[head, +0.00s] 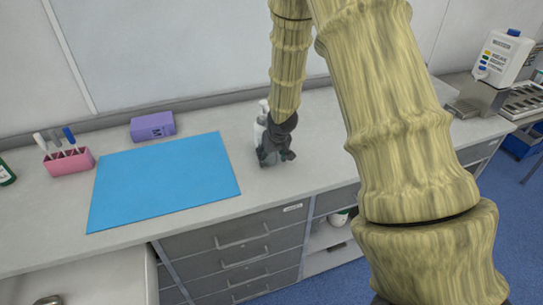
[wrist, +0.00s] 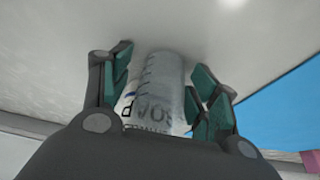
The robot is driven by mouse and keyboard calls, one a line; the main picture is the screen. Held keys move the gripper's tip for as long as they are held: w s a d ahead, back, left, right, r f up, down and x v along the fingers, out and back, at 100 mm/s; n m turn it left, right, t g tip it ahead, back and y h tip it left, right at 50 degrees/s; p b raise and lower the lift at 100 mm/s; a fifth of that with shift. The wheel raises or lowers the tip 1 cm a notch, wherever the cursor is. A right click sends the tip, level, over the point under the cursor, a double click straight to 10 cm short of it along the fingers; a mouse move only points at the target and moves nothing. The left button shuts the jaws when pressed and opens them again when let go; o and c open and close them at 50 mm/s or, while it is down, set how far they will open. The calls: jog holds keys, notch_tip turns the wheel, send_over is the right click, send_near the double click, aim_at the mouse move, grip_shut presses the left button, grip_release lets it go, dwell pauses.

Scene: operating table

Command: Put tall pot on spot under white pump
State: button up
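A clear bottle with a pump top (head: 261,124) stands upright on the counter, partly hidden behind my gripper (head: 275,158). In the wrist view the bottle (wrist: 158,88) shows measuring marks and a "SOAP" label. It lies between the gripper's fingers (wrist: 158,92), which look spread, with no clear grip on it. I cannot pick out a tall pot or a marked spot for certain.
A blue mat (head: 165,180) lies left of my gripper. A purple box (head: 153,126) and a pink holder with pens (head: 69,161) stand behind and left of it. A metal rack (head: 522,102) is at the far right. Drawers (head: 240,240) are below the counter.

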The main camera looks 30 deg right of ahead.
jog(key=shift+w, duration=0.1)
jog(key=shift+r, duration=0.25)
jog(key=b+v, duration=0.1)
jog(key=v, duration=1)
jog(key=shift+s+r, duration=0.2)
jog(key=shift+s, duration=0.1)
jog(key=shift+a, duration=0.15)
